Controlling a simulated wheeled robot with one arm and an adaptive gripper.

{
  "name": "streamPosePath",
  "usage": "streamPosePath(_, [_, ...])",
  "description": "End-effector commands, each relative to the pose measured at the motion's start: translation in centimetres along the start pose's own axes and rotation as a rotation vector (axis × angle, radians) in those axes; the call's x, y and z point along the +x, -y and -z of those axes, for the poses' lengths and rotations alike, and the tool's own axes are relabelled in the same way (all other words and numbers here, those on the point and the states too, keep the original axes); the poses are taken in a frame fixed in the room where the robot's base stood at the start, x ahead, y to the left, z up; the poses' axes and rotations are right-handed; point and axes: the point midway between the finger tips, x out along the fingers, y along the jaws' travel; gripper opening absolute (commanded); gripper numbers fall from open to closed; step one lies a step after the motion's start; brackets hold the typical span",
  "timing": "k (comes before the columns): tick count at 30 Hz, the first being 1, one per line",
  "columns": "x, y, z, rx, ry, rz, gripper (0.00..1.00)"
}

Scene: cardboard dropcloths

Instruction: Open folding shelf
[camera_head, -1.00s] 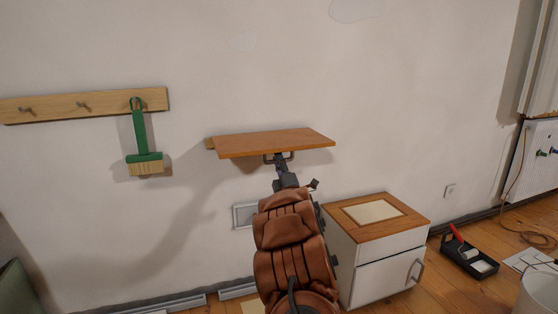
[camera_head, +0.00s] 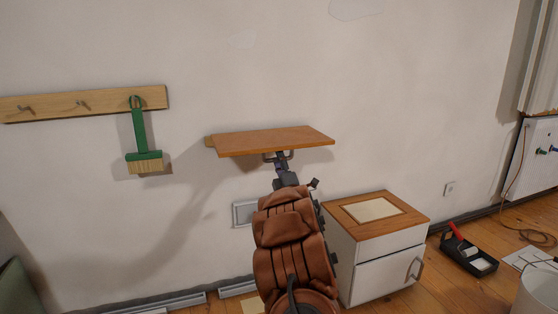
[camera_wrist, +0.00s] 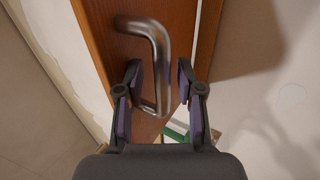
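The folding shelf (camera_head: 275,141) is an orange-brown wooden panel. It stands out from the wall, roughly level, at the middle of the head view. Its underside fills the upper middle of the wrist view (camera_wrist: 183,35). A bent metal handle (camera_wrist: 160,50) is fixed to that underside. My gripper (camera_wrist: 160,76) is below the panel, with one finger on each side of the handle bar. The fingers are apart, with gaps between them and the bar, so it looks open around the handle. In the head view, my gripper (camera_head: 281,163) is partly hidden under the shelf.
A peg rail (camera_head: 60,104) with a hanging green brush (camera_head: 142,140) is on the wall at left. A white cabinet (camera_head: 375,265) with a wooden top stands below right. A paint tray (camera_head: 470,255) and a white bucket (camera_head: 540,292) are on the floor at right.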

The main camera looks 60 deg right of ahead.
Motion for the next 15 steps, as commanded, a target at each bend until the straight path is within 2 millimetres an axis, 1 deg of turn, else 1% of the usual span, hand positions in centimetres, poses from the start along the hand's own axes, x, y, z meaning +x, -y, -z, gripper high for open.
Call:
streamPosePath(5, [-1.2,0.0,-0.1,-0.001,0.001,0.001,0.37])
streamPosePath(8, [-2.3,0.0,-0.1,-0.001,0.003,0.002,0.37])
streamPosePath(15, [-5.4,0.0,-0.1,-0.001,0.003,0.002,0.37])
